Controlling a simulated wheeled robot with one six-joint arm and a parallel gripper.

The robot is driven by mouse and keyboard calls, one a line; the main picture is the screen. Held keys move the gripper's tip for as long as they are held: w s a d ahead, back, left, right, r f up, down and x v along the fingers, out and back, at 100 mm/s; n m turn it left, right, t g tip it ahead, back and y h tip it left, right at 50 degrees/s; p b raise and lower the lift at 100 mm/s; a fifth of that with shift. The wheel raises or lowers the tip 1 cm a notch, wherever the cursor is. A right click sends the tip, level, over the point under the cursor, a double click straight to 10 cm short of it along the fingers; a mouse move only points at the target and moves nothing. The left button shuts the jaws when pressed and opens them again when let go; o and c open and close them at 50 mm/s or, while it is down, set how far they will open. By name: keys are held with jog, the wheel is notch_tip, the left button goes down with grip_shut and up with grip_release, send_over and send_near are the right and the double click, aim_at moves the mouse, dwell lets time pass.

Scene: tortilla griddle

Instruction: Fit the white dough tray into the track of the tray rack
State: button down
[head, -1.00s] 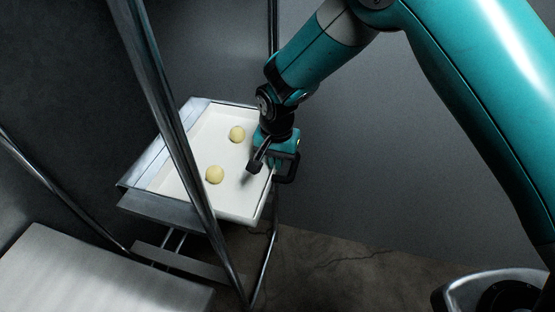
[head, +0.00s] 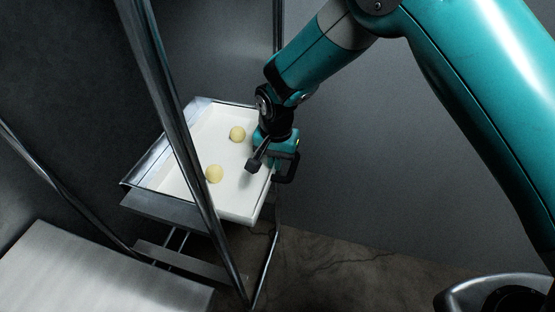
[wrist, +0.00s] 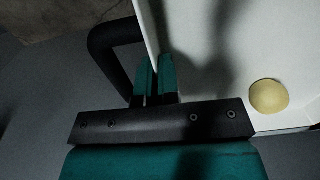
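The white dough tray (head: 232,197) sits mostly within the metal tray rack (head: 158,206) left of centre in the head view, with two yellow dough balls in it. Silvery track metal shows along the tray's far and left sides. My gripper (head: 268,164) is at the tray's right end wall. In the wrist view, the teal fingers (wrist: 156,68) are close together on either side of the tray wall (wrist: 145,25). A black handle loop (wrist: 100,50) is beside them. One dough ball (wrist: 269,96) shows there. A pole partly hides the tray in the head view.
A shiny upright pole (head: 165,80) crosses in front of the tray, and another thin post (head: 278,30) stands behind. A flat metal surface (head: 90,270) is at the lower left. Bare floor (head: 340,265) and a plain grey wall lie to the right.

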jog(key=shift+w+a+r+b, duration=0.1)
jog(key=shift+w+a+b, duration=0.15)
jog(key=shift+a, duration=0.7)
jog(key=shift+w+a+f+b, duration=0.1)
jog(key=shift+w+a, duration=0.3)
jog(key=shift+a, duration=0.55)
jog(key=shift+w+a+r+b, duration=0.1)
jog(key=shift+w+a+b, duration=0.15)
jog(key=shift+a, duration=0.7)
dwell(4.8)
jog(key=c, duration=1.3)
grip_release()
